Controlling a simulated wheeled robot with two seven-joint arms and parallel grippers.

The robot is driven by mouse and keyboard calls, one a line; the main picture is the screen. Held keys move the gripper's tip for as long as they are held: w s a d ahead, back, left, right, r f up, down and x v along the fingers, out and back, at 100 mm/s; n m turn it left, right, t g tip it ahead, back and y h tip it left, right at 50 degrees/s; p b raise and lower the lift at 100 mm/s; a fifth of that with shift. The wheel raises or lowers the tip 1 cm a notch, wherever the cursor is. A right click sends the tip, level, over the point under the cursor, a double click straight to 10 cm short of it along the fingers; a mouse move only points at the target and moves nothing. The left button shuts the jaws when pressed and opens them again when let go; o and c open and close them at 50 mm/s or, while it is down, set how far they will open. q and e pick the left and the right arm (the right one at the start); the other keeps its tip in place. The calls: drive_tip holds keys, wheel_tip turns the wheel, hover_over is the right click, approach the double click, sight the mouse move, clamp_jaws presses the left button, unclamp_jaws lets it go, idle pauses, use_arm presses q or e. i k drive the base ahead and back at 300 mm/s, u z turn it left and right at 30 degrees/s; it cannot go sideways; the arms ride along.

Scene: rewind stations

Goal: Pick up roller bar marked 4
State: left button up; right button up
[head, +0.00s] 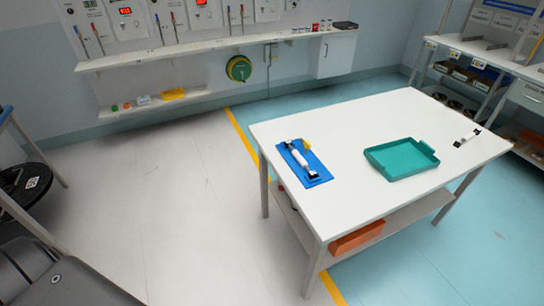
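A white roller bar (299,157) with dark end pieces lies on a blue mat (322,172) at the left end of the white table (350,122). A small yellow item (306,144) is beside its far end. A second, smaller-looking bar (467,137), white with black ends, lies near the table's right edge. I cannot read a number on either bar, so I cannot tell which is marked 4. Neither of my grippers shows in the head view.
A teal tray (402,158) sits on the table between the bars. An orange bin (356,237) is on the table's lower shelf. A wall shelf (210,45) runs along the back, and a rack (490,65) stands at the right. Pale floor (170,190) left of the table is clear.

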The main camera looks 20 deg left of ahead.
sight(313, 175)
drive_tip(key=i, duration=1)
